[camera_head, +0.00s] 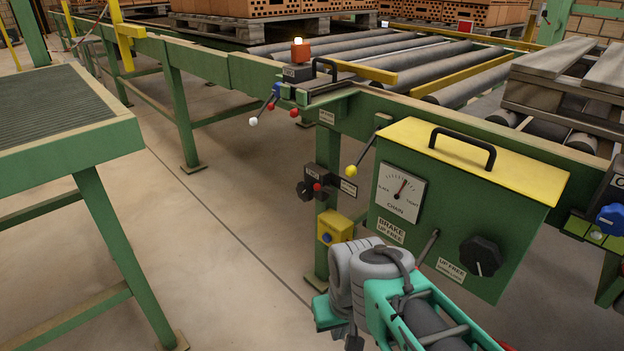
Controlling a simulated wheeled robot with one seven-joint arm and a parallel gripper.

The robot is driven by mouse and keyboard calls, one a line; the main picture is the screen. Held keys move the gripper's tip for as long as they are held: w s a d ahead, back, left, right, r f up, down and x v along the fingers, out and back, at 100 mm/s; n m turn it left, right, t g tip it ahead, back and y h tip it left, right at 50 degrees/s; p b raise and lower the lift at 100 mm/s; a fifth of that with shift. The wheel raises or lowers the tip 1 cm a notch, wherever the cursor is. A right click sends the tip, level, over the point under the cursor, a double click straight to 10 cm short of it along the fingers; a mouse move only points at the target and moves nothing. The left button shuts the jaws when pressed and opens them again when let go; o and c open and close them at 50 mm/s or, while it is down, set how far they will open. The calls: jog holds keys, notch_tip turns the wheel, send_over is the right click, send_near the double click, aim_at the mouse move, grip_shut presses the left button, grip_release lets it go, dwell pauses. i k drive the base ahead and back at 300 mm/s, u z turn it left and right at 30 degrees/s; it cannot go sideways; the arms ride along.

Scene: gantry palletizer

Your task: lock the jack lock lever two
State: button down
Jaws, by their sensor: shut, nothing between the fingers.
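No label that I can read marks jack lock lever two, so I cannot tell which lever it is. A lever with a yellow ball (351,171) sticks out left of the green control box. A grey lever (428,246) slants up on the box front, between a plate reading BRAKE UP FREE (391,230) and another UP FREE plate (451,269). Small levers with white and red knobs (273,111) stand on the rail bracket to the upper left. My gripper (324,313) is low in front of the box, shut and empty, its fingertips mostly hidden by my wrist.
The green box has a yellow lid (475,155), a dial (401,193) and a black knob (480,256). A yellow button box (335,228) is on the post. The roller conveyor (380,60) runs behind. A green table (60,110) stands left; the floor between is clear.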

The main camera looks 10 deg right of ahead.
aim_at(317, 186)
jog(key=i, duration=0.45)
jog(key=u, duration=1.4)
